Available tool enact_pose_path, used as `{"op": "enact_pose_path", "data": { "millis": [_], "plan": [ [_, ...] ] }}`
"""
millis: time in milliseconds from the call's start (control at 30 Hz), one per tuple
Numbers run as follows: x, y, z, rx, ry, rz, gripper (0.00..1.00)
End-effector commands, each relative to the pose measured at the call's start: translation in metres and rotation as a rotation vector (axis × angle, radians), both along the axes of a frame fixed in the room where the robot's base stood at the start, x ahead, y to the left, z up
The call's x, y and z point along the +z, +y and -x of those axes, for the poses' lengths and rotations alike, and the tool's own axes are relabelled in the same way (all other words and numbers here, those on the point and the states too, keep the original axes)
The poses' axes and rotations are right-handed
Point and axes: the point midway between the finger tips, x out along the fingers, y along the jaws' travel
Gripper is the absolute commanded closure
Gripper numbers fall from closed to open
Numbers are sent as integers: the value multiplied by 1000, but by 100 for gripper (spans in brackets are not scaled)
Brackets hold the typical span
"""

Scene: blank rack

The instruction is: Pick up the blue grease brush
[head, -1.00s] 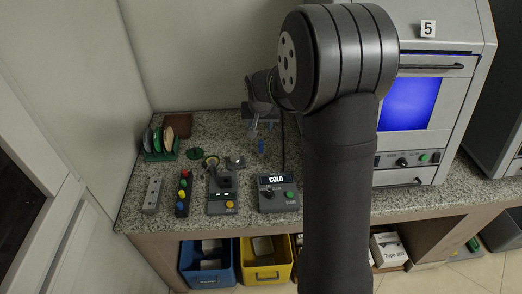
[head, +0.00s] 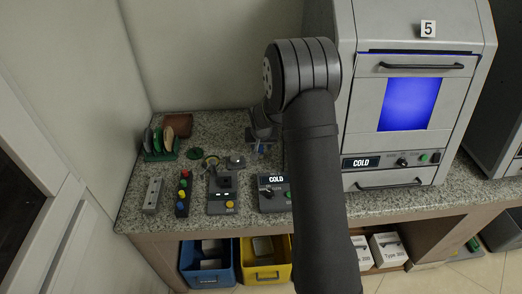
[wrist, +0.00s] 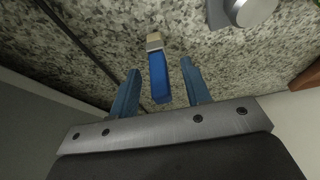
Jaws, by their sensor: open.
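The blue grease brush (wrist: 158,78) shows in the wrist view, with a blue handle and a short beige end (wrist: 154,41). It lies over the speckled stone counter. My gripper (wrist: 160,67) is open, with one blue finger on each side of the handle and visible gaps between. In the head view my gripper (head: 258,147) is low over the back of the counter, left of the oven. There the brush is largely hidden by the gripper and hard to make out.
A grey metal round object (wrist: 247,10) is close by in the wrist view. On the counter (head: 130,214) stand a COLD control box (head: 274,200), a joystick box (head: 222,204), a button strip (head: 183,197) and a green rack of discs (head: 157,154). The oven (head: 461,100) stands right.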

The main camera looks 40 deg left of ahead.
Motion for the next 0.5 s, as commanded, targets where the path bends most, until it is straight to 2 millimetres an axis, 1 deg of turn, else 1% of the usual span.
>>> {"op": "enact_pose_path", "data": {
  "millis": [33,167,433,467,500],
  "plan": [
    [-7,2,-2,0,1,1,56],
    [-17,5,-5,0,1,0,56],
    [-19,6,-6,0,0,-1,56],
    [-19,6,-6,0,0,-1,58],
    [-19,6,-6,0,0,-1,66]
  ]
}}
